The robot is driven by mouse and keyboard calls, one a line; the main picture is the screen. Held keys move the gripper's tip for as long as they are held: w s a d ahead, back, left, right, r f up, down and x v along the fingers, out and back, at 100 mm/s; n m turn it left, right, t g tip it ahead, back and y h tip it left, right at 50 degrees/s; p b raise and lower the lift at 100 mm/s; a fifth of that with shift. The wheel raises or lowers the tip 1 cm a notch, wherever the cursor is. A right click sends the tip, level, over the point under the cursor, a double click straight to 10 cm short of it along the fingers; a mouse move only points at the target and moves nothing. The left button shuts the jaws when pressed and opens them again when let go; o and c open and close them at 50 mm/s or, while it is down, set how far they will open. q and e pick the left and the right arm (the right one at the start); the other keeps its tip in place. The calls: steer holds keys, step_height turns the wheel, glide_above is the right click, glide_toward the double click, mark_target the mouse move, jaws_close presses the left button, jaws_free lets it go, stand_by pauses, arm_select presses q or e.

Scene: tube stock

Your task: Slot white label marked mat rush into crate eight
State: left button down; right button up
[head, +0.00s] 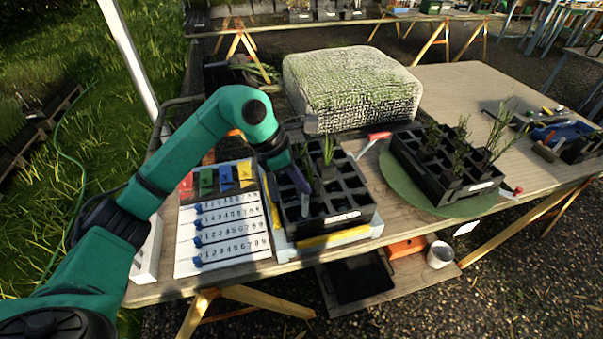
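A black multi-cell crate (318,226) stands at the table's front middle, with a white label on its front wall too small to read. A few green seedlings (327,150) stand in its rear cells. A second black crate (445,188) holds several dark green plants, and a white label shows on its front edge. My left gripper (300,183) reaches down over the left part of the first crate. A thin pale strip (305,206) shows just below its fingers, upright at a cell; I cannot tell whether they hold it. No mat rush wording is legible. My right gripper is out of view.
A white board (222,262) with number rows, blue markers and coloured cards lies left of the first crate. A large textured block (350,88) stands behind. The second crate stands on a green disc (403,187). A red-handled tool (379,136) lies between the crates. Table space behind right is clear.

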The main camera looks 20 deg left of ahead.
arm_select(q)
steer(key=shift+w+a+f+n+b, duration=0.1)
steer(key=shift+a+f+n+b, duration=0.15)
steer(key=shift+f+b, duration=0.2)
steer(key=shift+a+f+n+b, duration=0.1)
steer(key=shift+f+n+b, duration=0.15)
steer(key=shift+f+b, duration=0.2)
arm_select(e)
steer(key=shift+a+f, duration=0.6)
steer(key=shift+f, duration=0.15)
arm_select(q)
steer(key=shift+f, duration=0.2)
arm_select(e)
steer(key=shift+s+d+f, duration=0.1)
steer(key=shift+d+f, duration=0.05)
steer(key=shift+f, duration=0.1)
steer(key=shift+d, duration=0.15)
arm_select(q)
steer(key=shift+f+b, duration=0.1)
steer(key=shift+b, duration=0.2)
